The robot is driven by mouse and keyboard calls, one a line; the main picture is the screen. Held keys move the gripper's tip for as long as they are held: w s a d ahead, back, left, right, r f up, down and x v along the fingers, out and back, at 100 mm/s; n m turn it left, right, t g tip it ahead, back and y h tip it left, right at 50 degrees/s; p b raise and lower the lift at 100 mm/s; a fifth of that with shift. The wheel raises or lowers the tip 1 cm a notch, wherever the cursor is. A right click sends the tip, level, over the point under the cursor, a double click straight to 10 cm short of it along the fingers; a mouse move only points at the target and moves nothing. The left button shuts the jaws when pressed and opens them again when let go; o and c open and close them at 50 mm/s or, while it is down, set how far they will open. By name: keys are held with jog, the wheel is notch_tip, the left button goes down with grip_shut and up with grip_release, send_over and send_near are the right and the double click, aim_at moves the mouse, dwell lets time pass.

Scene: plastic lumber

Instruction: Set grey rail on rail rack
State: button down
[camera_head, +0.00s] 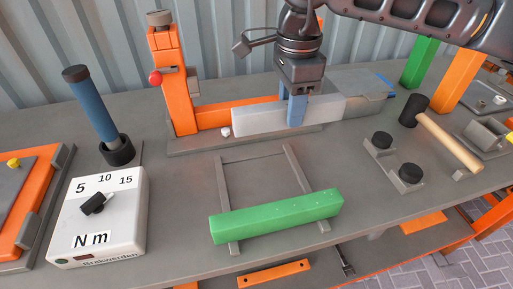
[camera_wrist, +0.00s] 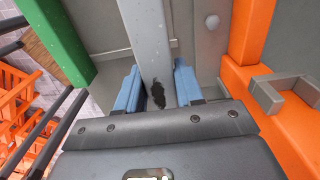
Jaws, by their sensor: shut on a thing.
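The grey rail (camera_head: 250,120) lies lengthwise along the front of the orange fixture (camera_head: 178,95) at the back of the bench. My gripper (camera_head: 293,110) reaches down from above, with its blue fingers shut on the rail right of its middle. The wrist view shows the grey rail (camera_wrist: 153,30) between the two blue fingers (camera_wrist: 158,88), with a dark patch on it. I cannot tell whether the rail is clear of the fixture's base. The rail rack (camera_head: 222,180), a low grey frame, stands in front, with a green rail (camera_head: 277,215) across its near end.
The rack's far part is bare. A torque tester (camera_head: 100,215) and a blue-handled tool (camera_head: 92,105) stand left. A mallet (camera_head: 445,140) and black knobs (camera_head: 409,174) lie right.

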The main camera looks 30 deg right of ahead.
aim_at(257, 131)
jog(key=a+f, duration=0.1)
jog(key=a, duration=0.1)
jog(key=w+a+f, duration=0.1)
jog(key=a, duration=0.1)
jog(key=a+f+p, duration=0.1)
jog(key=a+f, duration=0.1)
jog(key=shift+w+a, duration=0.2)
jog(key=shift+w, duration=0.15)
jog(key=shift+a+f, duration=0.1)
jog(key=shift+f, duration=1.95)
jog(key=shift+f, duration=0.1)
jog(key=c, duration=0.7)
grip_release()
notch_tip(257, 131, up, 12)
jog(key=shift+r+b, duration=0.15)
jog(key=shift+b, duration=0.2)
